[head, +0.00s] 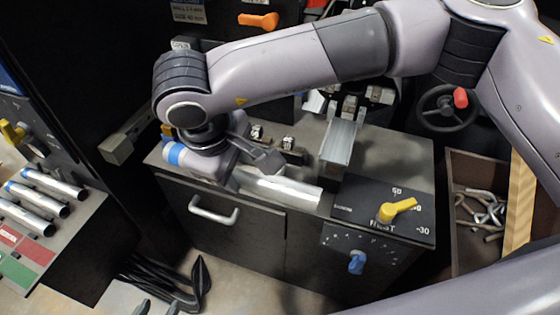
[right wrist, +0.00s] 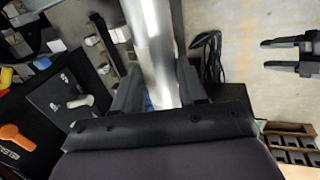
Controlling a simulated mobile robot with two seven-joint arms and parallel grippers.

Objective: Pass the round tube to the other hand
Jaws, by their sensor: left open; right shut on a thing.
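The round tube (head: 283,189) is a silver cylinder. My right gripper (head: 262,168) is shut on one end of it in front of the machine cabinet. The tube points out to the right in the head view. In the right wrist view the tube (right wrist: 152,40) runs straight out from between the fingers of my right gripper (right wrist: 155,88), with a bit of blue near the palm. My left gripper (head: 158,307) shows only its dark fingertips at the bottom edge of the head view.
Several similar tubes (head: 35,203) with blue bands lie on a bench at the left. The cabinet (head: 240,245) has a handle and a panel with a yellow knob (head: 397,210). Black cables (head: 170,280) lie on the floor. A bin of metal hooks (head: 480,210) stands at the right.

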